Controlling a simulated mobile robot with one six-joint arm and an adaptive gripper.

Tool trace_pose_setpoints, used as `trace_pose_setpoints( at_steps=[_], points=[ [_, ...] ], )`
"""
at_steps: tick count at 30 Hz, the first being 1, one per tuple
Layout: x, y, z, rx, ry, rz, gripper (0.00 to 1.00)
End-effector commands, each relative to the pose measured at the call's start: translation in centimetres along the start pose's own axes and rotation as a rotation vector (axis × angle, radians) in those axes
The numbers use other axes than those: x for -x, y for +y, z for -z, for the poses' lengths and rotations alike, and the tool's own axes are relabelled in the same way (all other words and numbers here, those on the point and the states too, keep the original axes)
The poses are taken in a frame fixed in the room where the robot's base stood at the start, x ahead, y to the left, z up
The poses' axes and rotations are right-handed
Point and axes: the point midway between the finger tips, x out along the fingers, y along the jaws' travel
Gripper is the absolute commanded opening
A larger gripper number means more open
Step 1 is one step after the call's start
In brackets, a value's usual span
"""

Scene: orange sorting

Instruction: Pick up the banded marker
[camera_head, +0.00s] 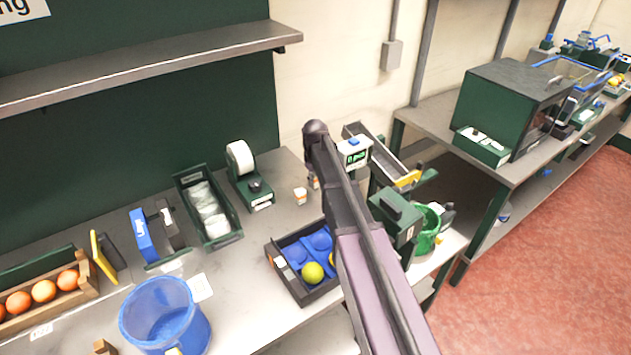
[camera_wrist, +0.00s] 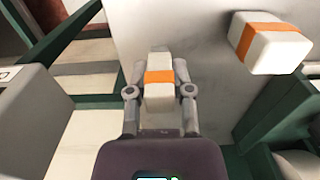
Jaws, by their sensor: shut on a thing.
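In the wrist view my gripper (camera_wrist: 160,78) is shut on a white banded marker (camera_wrist: 159,98), with one finger on each side of it. The marker is a white block with an orange band around its middle. A second white block with an orange band (camera_wrist: 270,44) stands apart to the upper right in the wrist view, clear of the fingers. In the head view one orange-banded white block (camera_head: 300,196) shows on the bench just left of my arm. My gripper is hidden behind my arm there.
A black tray with blue cups (camera_head: 272,262) holds a yellow-green ball (camera_head: 312,272) close to my arm. A tape dispenser (camera_head: 248,178), a scale with a green display (camera_head: 354,153), a grey chute (camera_head: 372,146) and a green bucket (camera_head: 427,236) are nearby. A blue bucket (camera_head: 165,318) stands front left.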

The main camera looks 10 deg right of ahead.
Motion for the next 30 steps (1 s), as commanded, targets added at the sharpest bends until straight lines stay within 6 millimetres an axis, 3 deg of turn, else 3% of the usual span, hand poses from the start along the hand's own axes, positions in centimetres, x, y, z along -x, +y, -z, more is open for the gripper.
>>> trace_pose_setpoints(
  at_steps=[11,30],
  points=[
    [1.3,0.0,0.0,0.000,0.000,0.000,0.00],
    [7.6,0.0,0.0,0.000,0.000,0.000,0.00]
  ],
)
